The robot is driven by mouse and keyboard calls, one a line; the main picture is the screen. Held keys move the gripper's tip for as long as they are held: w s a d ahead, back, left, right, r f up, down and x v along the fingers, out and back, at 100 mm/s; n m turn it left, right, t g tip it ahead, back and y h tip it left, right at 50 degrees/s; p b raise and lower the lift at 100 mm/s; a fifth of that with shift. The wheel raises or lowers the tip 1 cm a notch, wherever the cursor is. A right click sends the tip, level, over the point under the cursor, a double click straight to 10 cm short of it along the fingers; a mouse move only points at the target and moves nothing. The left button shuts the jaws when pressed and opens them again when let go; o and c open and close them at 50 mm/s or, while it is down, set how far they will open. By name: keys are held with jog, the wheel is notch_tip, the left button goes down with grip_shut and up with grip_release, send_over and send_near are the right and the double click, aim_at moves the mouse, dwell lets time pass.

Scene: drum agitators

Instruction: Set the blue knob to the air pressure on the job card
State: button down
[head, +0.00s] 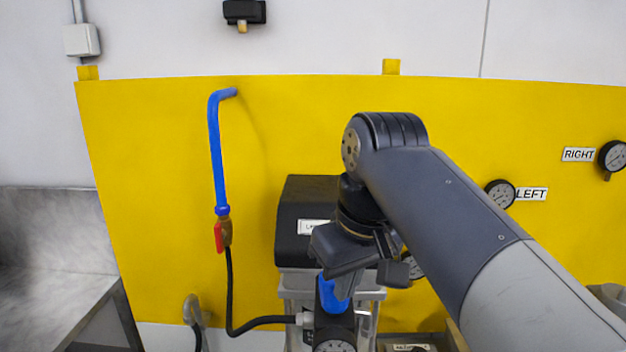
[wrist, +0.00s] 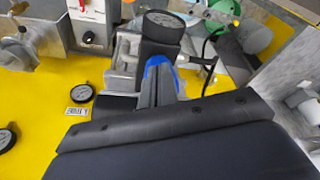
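The blue knob (head: 331,296) sits on top of a black regulator body (head: 334,325), low in the middle of the head view. It also shows in the wrist view (wrist: 153,69), partly behind my grey finger. A round gauge (head: 335,346) is on the regulator's front, cut by the head view's bottom edge; the wrist view shows it too (wrist: 163,20). My gripper (head: 345,289) points down at the knob, with a finger overlapping it in both views. Whether the fingers press on the knob is unclear. The gauge reading is too small to tell. I cannot make out the job card.
A blue pipe (head: 216,150) with a red-handled valve (head: 221,237) and black hose (head: 230,290) stands left of the regulator. Gauges labelled LEFT (head: 500,193) and RIGHT (head: 613,156) are on the yellow panel (head: 150,180). A dark-topped box (head: 297,225) is behind the gripper.

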jog(key=shift+a, duration=0.35)
dwell(0.3)
jog(key=shift+s, duration=0.15)
jog(key=shift+s, duration=0.25)
jog(key=w+v, duration=0.1)
jog(key=v, duration=0.4)
jog(key=shift+a+r, duration=0.25)
jog(key=shift+r, duration=0.3)
notch_tip(320, 180, down, 6)
jog(key=w+d+b, duration=0.2)
jog(key=d, duration=0.1)
dwell(0.5)
jog(key=shift+a, duration=0.15)
dwell(0.6)
